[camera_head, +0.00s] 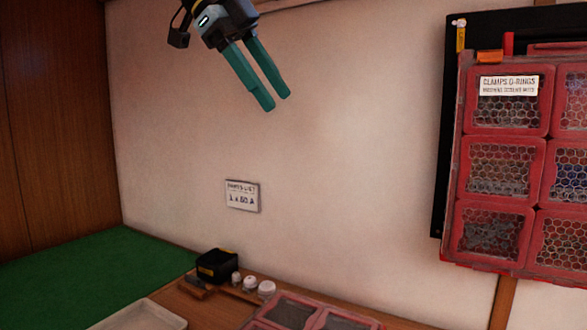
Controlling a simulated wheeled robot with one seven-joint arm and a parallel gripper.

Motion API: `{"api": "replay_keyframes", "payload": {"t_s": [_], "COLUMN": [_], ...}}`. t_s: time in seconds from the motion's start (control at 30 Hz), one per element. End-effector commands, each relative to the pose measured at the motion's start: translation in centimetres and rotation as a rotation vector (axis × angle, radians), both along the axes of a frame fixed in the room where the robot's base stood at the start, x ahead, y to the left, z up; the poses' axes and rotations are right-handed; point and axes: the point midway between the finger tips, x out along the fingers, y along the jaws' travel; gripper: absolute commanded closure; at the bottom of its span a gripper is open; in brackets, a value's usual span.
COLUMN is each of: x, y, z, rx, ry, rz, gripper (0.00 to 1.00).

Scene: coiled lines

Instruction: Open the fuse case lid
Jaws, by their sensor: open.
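My gripper (278,102) hangs at the top of the view with two teal fingers pointing down and right. A narrow gap shows between them and they hold nothing. A red-framed case with clear windows (290,314) lies on the bench at the bottom edge, and its near part is cut off. It may be the fuse case, but no label on it is readable. Its lid looks shut, as far as it shows. My gripper is high above it and apart from it.
A black box (217,266) and several small white-capped jars (267,288) stand behind the case. A pale tray (140,318) and a green mat (90,262) are at left. Red wall bins (500,170) hang at right. A small sign (242,196) is on the bare wall.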

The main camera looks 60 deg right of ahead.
Motion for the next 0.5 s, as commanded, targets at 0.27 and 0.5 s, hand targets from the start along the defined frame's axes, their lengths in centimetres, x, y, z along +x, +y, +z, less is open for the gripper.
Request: {"api": "replay_keyframes", "payload": {"t_s": [0.27, 0.5], "x": [0.6, -1.2], "y": [1.2, -0.3], "z": [-1.8, -5.5], "rx": [0.026, 0.027], "ry": [-0.07, -0.068], "rz": [-0.069, -0.067], "gripper": [0.47, 0.47]}}
